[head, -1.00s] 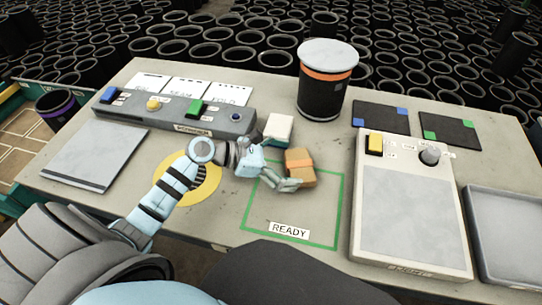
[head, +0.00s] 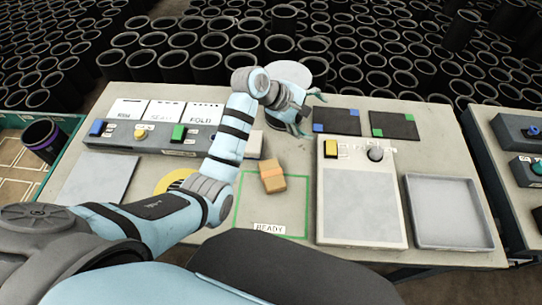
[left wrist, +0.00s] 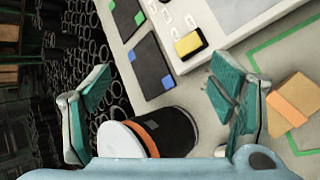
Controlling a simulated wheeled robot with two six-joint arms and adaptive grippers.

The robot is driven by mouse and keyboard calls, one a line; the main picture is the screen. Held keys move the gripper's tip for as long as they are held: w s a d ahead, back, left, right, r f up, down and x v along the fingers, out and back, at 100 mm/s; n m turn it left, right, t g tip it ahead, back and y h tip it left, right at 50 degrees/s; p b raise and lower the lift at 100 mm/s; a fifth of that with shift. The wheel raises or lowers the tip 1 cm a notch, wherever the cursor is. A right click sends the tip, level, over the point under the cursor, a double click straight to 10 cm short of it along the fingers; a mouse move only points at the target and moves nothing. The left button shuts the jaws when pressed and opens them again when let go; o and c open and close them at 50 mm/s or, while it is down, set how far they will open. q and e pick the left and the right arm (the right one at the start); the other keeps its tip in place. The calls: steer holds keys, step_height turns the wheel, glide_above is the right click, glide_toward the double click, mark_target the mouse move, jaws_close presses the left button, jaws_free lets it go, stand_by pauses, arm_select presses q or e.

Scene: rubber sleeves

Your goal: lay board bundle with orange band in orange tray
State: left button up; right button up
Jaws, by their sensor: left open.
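The board bundle, a tan block with an orange band (head: 272,178), lies at the upper edge of the green-outlined READY square (head: 241,205). It also shows at the right of the left wrist view (left wrist: 293,98). My left gripper (head: 311,114) is open and empty, beyond the bundle, near a black cylinder with an orange band and white lid (head: 297,70). In the left wrist view the cylinder (left wrist: 170,131) appears between the spread fingers (left wrist: 158,103); I cannot tell whether they touch it. No orange tray is visible. My right gripper is out of view.
A grey tray (head: 449,238) sits at the right, beside a white panel with a yellow switch (head: 331,149). Two dark mats (head: 337,121) lie behind it. A button console (head: 130,142) stands at the left. A pale block (head: 254,146) is partly hidden by my arm.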

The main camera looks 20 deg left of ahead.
arm_select(q)
steer(key=s+a+f+m+g+y, duration=0.1)
steer(key=s+f+m+g+y, duration=0.2)
steer(key=y, duration=0.1)
steer(key=m+g+y, duration=0.2)
steer(key=g+y, duration=0.1)
glide_above(272, 173)
step_height(272, 173, down, 3)
steer(key=shift+m, duration=0.4)
steer(key=f, duration=0.2)
steer(key=f+b, duration=0.1)
steer(key=f, duration=0.1)
steer(key=s+f+b, duration=0.1)
steer(key=f, duration=0.1)
steer(key=shift+a+f, duration=0.25)
steer(key=f, duration=0.2)
steer(key=f+b, duration=0.1)
steer(key=f, duration=0.2)
steer(key=w+f+b, duration=0.1)
steer(key=f, duration=0.2)
steer(key=shift+d+f, duration=0.15)
steer(key=shift+f, duration=0.1)
steer(key=shift+r, duration=0.1)
steer(key=c, duration=1.4)
steer(key=shift+c, duration=0.2)
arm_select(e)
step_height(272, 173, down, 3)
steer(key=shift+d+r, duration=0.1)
arm_select(q)
steer(key=shift+r, duration=0.1)
